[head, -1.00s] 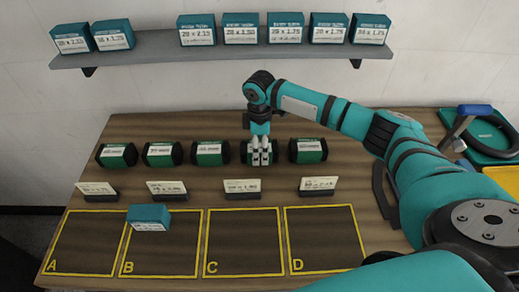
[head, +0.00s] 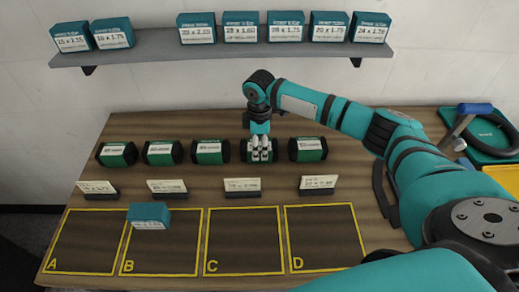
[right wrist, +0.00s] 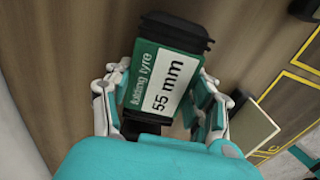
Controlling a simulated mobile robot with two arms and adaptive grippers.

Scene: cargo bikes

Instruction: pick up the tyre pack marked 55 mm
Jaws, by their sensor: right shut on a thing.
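The tyre pack marked 55 mm (right wrist: 165,80) is a green and black pack with a white label reading "folding tyre 55 mm" in the right wrist view. In the head view it (head: 247,151) is the fourth from the left in a row of green packs on the table, partly hidden by my gripper. My right gripper (head: 260,155) is over it, shut on it, with one finger on each side of the pack in the right wrist view (right wrist: 160,98). The pack appears at table level. My left gripper is not in view.
Other green packs stand beside it, the nearest at the right (head: 308,150) and left (head: 210,152). Small cards stand in front (head: 243,186). A teal box (head: 149,216) sits in square B. Squares A, C and D are empty. A shelf (head: 150,55) holds several teal boxes.

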